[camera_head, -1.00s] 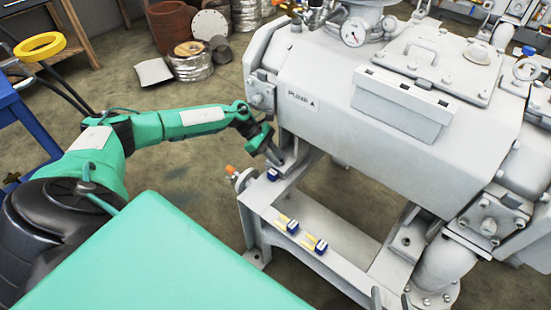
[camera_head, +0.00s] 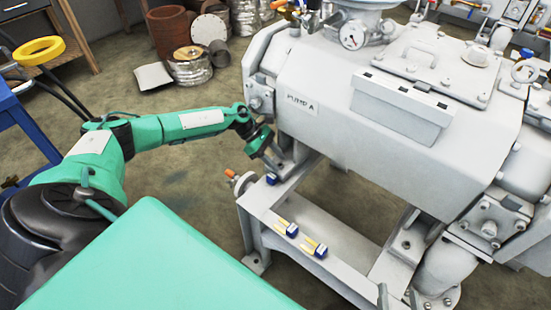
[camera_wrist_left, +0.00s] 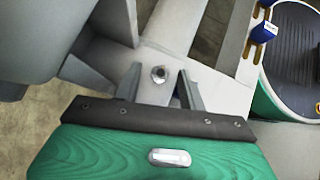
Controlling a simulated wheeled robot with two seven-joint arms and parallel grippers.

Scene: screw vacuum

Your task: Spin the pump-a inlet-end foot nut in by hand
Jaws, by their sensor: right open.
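Pump A (camera_head: 330,110) is a large grey machine on a grey steel frame (camera_head: 330,225). My left gripper (camera_head: 277,161) reaches down at the pump's near left foot. In the left wrist view its two fingers are spread, and the foot nut (camera_wrist_left: 158,74) shows between their tips on a pale foot plate (camera_wrist_left: 158,92). I see a gap on both sides of the nut; whether the tips are at its height I cannot tell. In the head view the nut is hidden. My right gripper (camera_head: 396,298) shows only two grey fingertips, apart, at the bottom edge.
An orange-tipped bolt (camera_head: 231,174) sticks out at the frame corner. The pump body overhangs the foot closely.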

